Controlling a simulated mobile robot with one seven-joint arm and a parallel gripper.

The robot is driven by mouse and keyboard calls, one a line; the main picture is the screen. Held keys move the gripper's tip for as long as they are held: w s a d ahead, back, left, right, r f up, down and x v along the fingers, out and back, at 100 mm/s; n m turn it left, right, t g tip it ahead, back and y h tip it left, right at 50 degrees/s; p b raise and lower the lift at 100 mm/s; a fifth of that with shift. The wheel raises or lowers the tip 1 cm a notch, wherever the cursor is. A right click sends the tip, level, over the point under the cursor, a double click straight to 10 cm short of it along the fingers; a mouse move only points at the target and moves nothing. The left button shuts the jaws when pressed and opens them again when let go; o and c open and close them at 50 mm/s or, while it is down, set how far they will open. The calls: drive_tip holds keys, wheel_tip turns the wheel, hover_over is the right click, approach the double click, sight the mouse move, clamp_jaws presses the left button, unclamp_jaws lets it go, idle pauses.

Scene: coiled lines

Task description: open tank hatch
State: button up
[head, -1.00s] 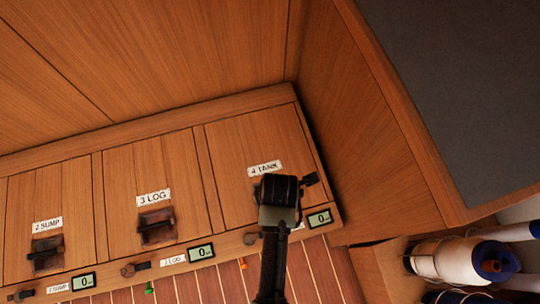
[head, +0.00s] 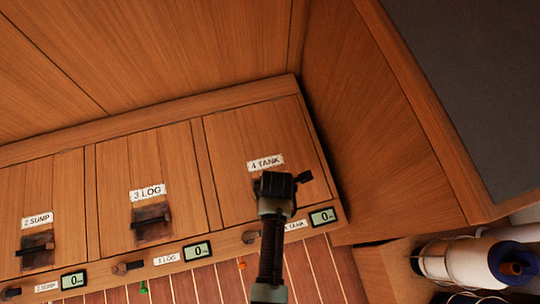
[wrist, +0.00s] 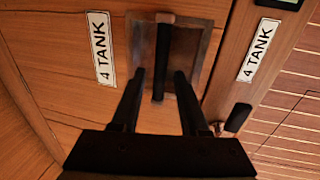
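The tank hatch (head: 258,130) is a wooden panel labelled "4 TANK", lying flush in its frame at the right end of the row. Its dark bar handle (wrist: 160,62) crosses a recessed metal plate (wrist: 187,42) in the wrist view. My gripper (wrist: 160,74) is open, with one finger on each side of the bar. A gap shows between each finger and the bar; I cannot tell the depth between them. In the head view my gripper (head: 278,188) covers most of that handle below the label.
The log hatch (head: 175,165) and sump hatch (head: 65,190) lie to the left. A small latch (wrist: 235,118) and tank label (wrist: 258,50) sit on the edge strip beside the hatch. A wooden side wall (head: 375,130) rises close on the right.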

clamp_jaws()
idle(1.2)
